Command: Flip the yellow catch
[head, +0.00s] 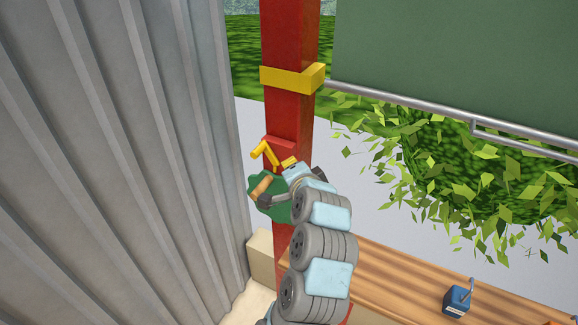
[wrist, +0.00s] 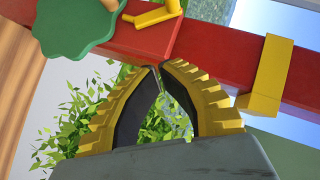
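The yellow catch (head: 265,153) is a bent, L-shaped lever on the red post (head: 290,110), just above a green disc (head: 284,212) with a wooden handle. In the wrist view the catch (wrist: 152,17) lies across the post beside the disc (wrist: 72,28). My gripper (head: 289,162) is just right of the catch in the head view, partly hidden by my wrist. In the wrist view my gripper's (wrist: 159,67) yellow, ribbed fingers meet at their tips with nothing seen between them. The tips are at the post's near edge, apart from the catch in the picture.
A yellow band (head: 290,79) wraps the post higher up. A corrugated metal wall (head: 120,150) stands at left. A wooden bench (head: 400,280) at lower right bears a small blue object (head: 456,301). A green panel (head: 450,60) with a metal rail hangs at upper right.

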